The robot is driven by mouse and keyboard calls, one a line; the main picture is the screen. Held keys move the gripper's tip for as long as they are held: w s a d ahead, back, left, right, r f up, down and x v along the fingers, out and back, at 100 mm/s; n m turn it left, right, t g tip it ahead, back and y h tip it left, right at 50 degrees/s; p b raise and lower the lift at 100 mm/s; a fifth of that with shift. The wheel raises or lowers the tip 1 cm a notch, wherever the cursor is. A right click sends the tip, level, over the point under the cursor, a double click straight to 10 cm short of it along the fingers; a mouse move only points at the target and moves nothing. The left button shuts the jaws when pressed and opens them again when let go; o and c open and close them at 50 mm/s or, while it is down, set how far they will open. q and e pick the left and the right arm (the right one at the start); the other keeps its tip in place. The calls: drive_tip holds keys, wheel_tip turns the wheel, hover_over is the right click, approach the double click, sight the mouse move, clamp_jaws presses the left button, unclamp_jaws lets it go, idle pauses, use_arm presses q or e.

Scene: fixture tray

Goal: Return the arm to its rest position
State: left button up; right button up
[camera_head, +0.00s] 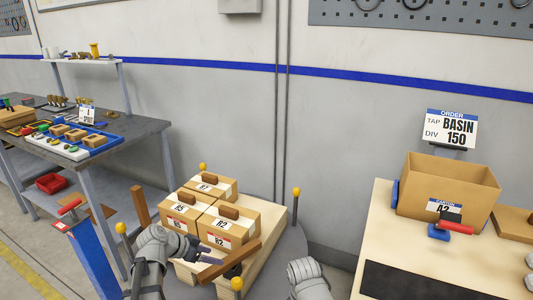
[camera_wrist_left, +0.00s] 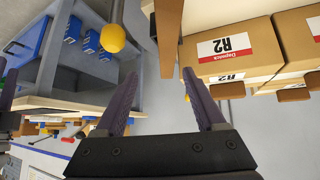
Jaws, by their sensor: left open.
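My left gripper (camera_head: 212,250) is at the front of the stacked cardboard boxes (camera_head: 226,224) in the head view. Its two dark fingers are apart with nothing between them in the left wrist view (camera_wrist_left: 158,78). A box labelled R2 (camera_wrist_left: 232,50) is to the right of the fingers there, apart from them. A wooden bar (camera_head: 232,261) lies close by the gripper in the head view; I cannot tell whether they touch. A grey part of my right arm (camera_head: 308,278) shows at the bottom, but its gripper is out of view.
The boxes stand on a wooden platform (camera_head: 262,258) among yellow-tipped posts (camera_head: 296,192). A workbench (camera_head: 140,130) with a blue tray is at left. At right, a table (camera_head: 376,214) holds an open carton (camera_head: 450,190) and a red-and-blue tool (camera_head: 440,232).

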use_arm(q)
drive_tip(key=s+d+f+n+g+y, duration=0.55)
drive_tip(key=s+d+n, duration=0.2)
drive_tip(key=s, duration=0.35)
drive_tip(key=s+d+m+y, duration=0.25)
drive_tip(key=s+d, duration=0.35)
drive_tip(key=d, duration=0.4)
wheel_tip(320, 180, up, 13)
drive_tip(key=h+p, duration=0.1)
drive_tip(key=p, duration=1.2)
drive_tip(key=shift+d+m+g, duration=0.25)
drive_tip(key=shift+m+g, duration=0.1)
drive_tip(key=shift+m, duration=0.05)
drive_tip(key=shift+o, duration=0.4)
drive_tip(key=shift+f, duration=0.1)
